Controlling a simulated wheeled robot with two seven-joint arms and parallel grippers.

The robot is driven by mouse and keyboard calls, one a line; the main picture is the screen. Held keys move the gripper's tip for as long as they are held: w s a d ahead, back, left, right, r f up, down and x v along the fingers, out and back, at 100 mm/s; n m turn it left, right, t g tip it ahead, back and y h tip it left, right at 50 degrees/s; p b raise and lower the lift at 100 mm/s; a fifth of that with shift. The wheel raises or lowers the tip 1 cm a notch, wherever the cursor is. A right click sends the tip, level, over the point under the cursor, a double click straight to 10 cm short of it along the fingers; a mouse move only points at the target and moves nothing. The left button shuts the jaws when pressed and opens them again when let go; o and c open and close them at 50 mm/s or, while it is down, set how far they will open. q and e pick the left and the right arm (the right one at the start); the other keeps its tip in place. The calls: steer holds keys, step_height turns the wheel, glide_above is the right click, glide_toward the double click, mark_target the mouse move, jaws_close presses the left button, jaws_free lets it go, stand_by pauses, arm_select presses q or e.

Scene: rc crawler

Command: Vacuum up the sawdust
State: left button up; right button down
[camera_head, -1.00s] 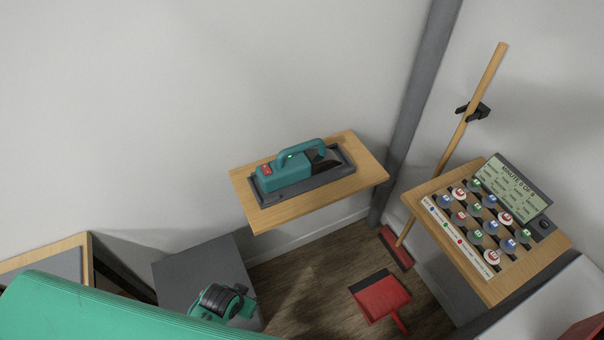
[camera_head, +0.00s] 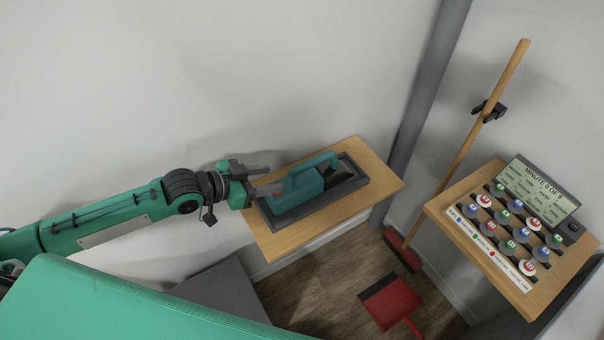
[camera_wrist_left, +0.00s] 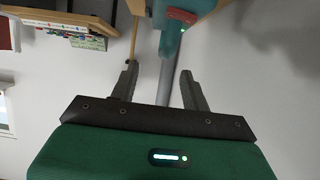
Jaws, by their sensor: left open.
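The teal handheld vacuum (camera_head: 308,182), with its loop handle and dark nozzle, lies in a dark grey tray (camera_head: 356,184) on a wooden wall shelf (camera_head: 384,188). My left gripper (camera_head: 272,178) is at the vacuum's left, red-marked end, fingers pointing at it. In the left wrist view, the gripper (camera_wrist_left: 158,72) is open with nothing between its fingers. The vacuum (camera_wrist_left: 178,17) shows just beyond the fingertips there. I cannot tell whether a finger touches it. I see no clear sawdust. My right gripper is out of view.
A wooden shelf at right holds a board of coloured discs (camera_head: 506,232) and a display (camera_head: 540,190). A broom (camera_head: 484,118) leans in a black wall clip (camera_head: 490,111). A red dustpan (camera_head: 392,304) lies on the wood floor. A grey box (camera_head: 218,290) stands lower left.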

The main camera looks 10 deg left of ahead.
mark_target(304, 164)
arm_select(q)
steer(key=shift+w+a+r, duration=0.45)
steer(key=shift+w+r, duration=0.05)
steer(key=shift+w, duration=0.3)
steer(key=p+x, duration=0.1)
steer(key=x, duration=0.5)
steer(key=shift+w+d+p, duration=0.3)
steer(key=shift+p, duration=0.1)
steer(key=shift+w+d+f, duration=0.3)
steer(key=shift+w+d+p, duration=0.3)
steer(key=shift+d+p, duration=0.15)
steer(key=p+x, duration=0.1)
steer(key=x, duration=0.2)
steer(key=shift+w+d+r, duration=0.1)
steer(key=shift+d+r, duration=0.05)
steer(key=shift+d, duration=0.05)
steer(key=shift+w+d+f, duration=0.3)
steer(key=shift+w+f, duration=0.05)
steer(key=shift+c, duration=0.7)
jaws_close()
steer(key=shift+r, duration=0.15)
